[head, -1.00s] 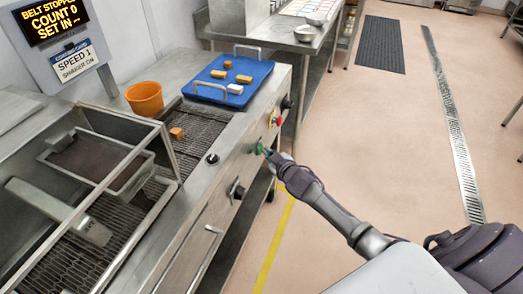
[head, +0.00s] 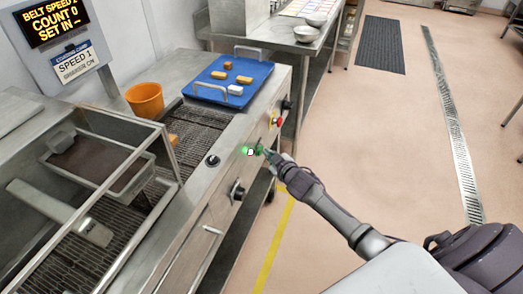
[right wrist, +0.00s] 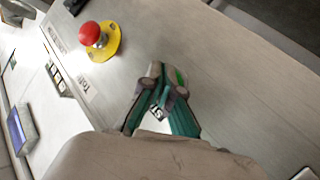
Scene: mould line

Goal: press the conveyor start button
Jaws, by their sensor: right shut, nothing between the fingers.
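The conveyor start button (head: 249,151) glows green on the front panel of the steel conveyor machine in the head view. My right gripper (head: 264,152) is shut and empty, its fingertips right at the button's right side. I cannot tell whether they touch it. In the right wrist view, the shut fingers (right wrist: 156,80) point at the steel panel and hide most of what lies behind them. The display (head: 52,20) reads belt speed 1, count 0. My left gripper is not in view.
A red emergency stop (right wrist: 90,34) on a yellow plate sits close to the right gripper. A black knob (head: 237,190) is on the same panel. A blue tray (head: 205,91) with several small blocks and an orange bucket (head: 145,98) stand on the machine.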

